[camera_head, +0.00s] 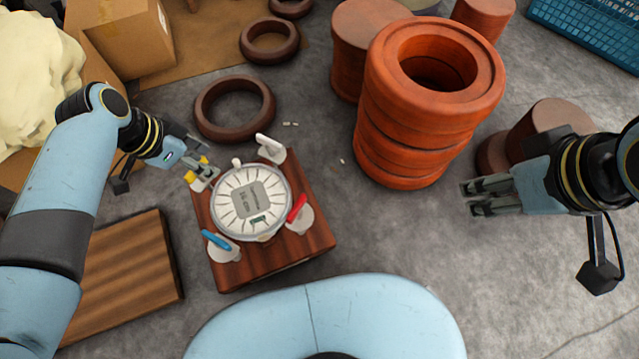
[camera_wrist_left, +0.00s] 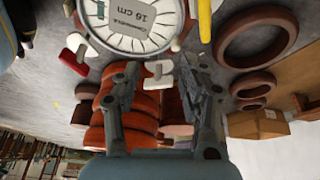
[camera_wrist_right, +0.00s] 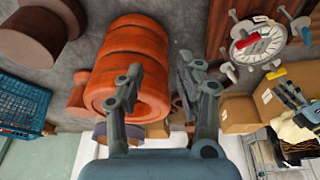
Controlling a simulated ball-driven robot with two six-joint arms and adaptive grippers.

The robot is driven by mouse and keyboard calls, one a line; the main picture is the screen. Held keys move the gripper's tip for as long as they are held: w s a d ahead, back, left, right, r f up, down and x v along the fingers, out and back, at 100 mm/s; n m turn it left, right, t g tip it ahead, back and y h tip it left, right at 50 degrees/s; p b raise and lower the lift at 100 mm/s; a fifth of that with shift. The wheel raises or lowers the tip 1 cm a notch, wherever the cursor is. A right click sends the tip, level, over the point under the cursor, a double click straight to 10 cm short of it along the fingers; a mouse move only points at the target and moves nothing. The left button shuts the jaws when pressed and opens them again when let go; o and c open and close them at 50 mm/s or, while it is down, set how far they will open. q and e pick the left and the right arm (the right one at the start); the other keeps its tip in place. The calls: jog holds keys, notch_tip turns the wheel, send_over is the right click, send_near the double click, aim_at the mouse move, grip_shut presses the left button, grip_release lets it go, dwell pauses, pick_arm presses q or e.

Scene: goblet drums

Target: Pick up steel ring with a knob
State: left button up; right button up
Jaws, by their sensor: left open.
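The steel ring (camera_head: 282,183) is a round silver rim around a pale, slotted disc with a grey label. It lies on a square wooden block (camera_head: 305,246). A small pale knob (camera_head: 237,162) shows at its upper left rim. The ring also shows at the top of the left wrist view (camera_wrist_left: 112,38), where its label reads 16 cm. My left gripper (camera_head: 210,172) is open and empty near the ring's upper left rim, overlapping a yellow-handled holder in the picture. My right gripper (camera_head: 468,198) is open and empty over the floor at the right, far from the ring.
Holders with white (camera_head: 264,142), yellow (camera_head: 190,177), red (camera_head: 297,208) and blue (camera_head: 216,240) handles surround the ring. Stacked orange drum forms (camera_head: 392,140) stand right of the block. Brown rings (camera_head: 235,131) lie behind it. A striped board (camera_head: 120,275) lies at left.

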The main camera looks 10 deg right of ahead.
aim_at(234, 161)
pick_arm(q)
jog(key=w+f+b, duration=0.1)
jog(key=w+d+f+b, duration=0.1)
jog(key=f, duration=0.1)
jog(key=w+f+b, duration=0.1)
jog(key=w, duration=0.1)
jog(key=shift+d+f+b, duration=0.3)
jog(key=shift+d+b, duration=0.1)
jog(key=shift+w+d+f+b, duration=0.2)
jog(key=shift+d+f+b, duration=0.1)
jog(key=shift+f+b, duration=0.25)
jog(key=shift+b+x, duration=0.75)
jog(key=shift+x, duration=0.3)
jog(key=shift+s+f+b, duration=0.1)
jog(key=shift+f+b, duration=0.45)
jog(key=shift+f, duration=0.05)
jog(key=shift+d+f+b, duration=0.25)
jog(key=shift+f+b, duration=0.25)
jog(key=shift+f, duration=0.1)
jog(key=shift+w+d+f+b, duration=0.15)
jog(key=shift+w+f+b, duration=0.1)
jog(key=shift+f+b, duration=0.05)
pick_arm(e)
notch_tip(234, 161, down, 9)
jog(key=a+t, duration=0.1)
jog(key=t, duration=0.8)
jog(key=shift+w+f+y, duration=0.2)
jog(key=shift+w+y, duration=0.1)
jog(key=shift+w, duration=0.1)
